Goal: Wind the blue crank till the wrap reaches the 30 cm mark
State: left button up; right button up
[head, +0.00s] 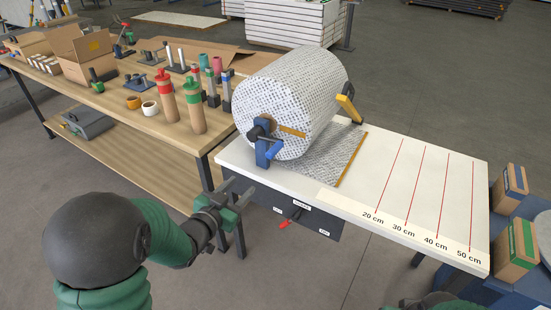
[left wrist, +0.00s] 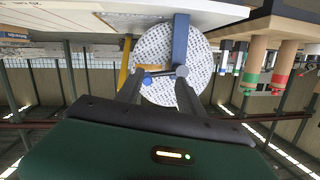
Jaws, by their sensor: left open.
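A large patterned wrap roll (head: 290,95) sits at the left end of the white table. The blue crank (head: 273,151) is on its near end, beside a blue bracket. A flat sheet of wrap (head: 325,152) lies on the table, its yellow front bar (head: 351,160) left of the 20 cm line. The 30 cm mark (head: 403,228) is farther right. My left gripper (head: 240,190) is open and empty, below and left of the crank, apart from it. In the left wrist view, the roll end (left wrist: 170,50) shows upside down beyond the open fingers (left wrist: 158,92).
A panel with a red switch (head: 284,223) is on the table's front side. A wooden bench (head: 120,110) with bottles, tools and boxes stands at the left. Small cartons (head: 515,245) stand at the right. The table top around the marks is clear.

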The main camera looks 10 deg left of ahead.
aim_at(275, 149)
pick_arm(q)
jog(key=w+d+h, duration=0.1)
jog(key=w+d, duration=0.1)
jog(key=w, duration=0.3)
jog(key=w+d+r+m+t, duration=0.1)
jog(key=w+d, duration=0.1)
jog(key=w, duration=0.3)
jog(key=w+d+r+h, duration=0.1)
jog(key=w+d, duration=0.1)
jog(key=w, duration=0.4)
jog(key=shift+d+r+m+t+h, duration=0.2)
jog(key=shift+d+m+t+h, duration=0.1)
jog(key=shift+c, duration=0.2)
grip_shut()
dwell(0.5)
